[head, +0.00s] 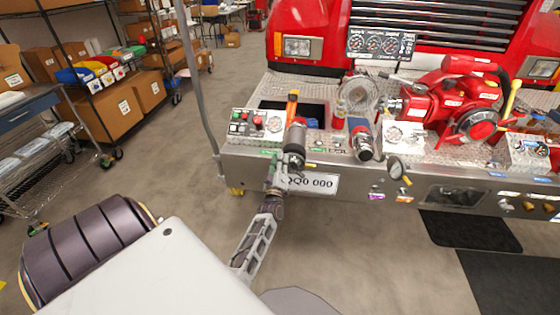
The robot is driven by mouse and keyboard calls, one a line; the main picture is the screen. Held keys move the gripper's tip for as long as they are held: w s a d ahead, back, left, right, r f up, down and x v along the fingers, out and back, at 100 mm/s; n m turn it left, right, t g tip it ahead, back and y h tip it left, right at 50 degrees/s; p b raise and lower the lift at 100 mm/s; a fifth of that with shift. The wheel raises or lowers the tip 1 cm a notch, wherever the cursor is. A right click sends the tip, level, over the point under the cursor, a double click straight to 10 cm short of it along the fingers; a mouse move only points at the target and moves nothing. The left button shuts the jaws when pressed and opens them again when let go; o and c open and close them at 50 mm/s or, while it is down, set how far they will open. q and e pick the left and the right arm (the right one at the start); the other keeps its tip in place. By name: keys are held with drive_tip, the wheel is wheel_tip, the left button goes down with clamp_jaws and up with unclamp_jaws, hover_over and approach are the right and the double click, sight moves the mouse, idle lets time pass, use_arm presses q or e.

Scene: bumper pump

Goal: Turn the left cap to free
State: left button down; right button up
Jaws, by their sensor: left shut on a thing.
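The left cap (294,161) is a dark round piece on the front end of a grey pipe fitting (297,138) at the bumper's left part. My left gripper (280,172) reaches up to it from below and is shut on it, with its fingers partly hidden against the bumper front. A second cap (365,154) sits on a blue-banded pipe fitting to the right, apart from my gripper. My right gripper is not in view.
The metal bumper (235,165) carries a control box (257,124), a red pump (450,105) and gauge panels. An orange-topped lever (292,105) stands behind the left fitting. A grey post (203,100) rises at the bumper's left end. Floor in front is mostly clear.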

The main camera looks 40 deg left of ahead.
use_arm(q)
drive_tip(key=c, duration=1.4)
unclamp_jaws()
drive_tip(key=shift+d+f, duration=0.15)
drive_tip(key=shift+f, duration=0.15)
drive_tip(key=shift+o, duration=0.4)
drive_tip(key=shift+r, duration=0.15)
drive_tip(key=v, duration=1.2)
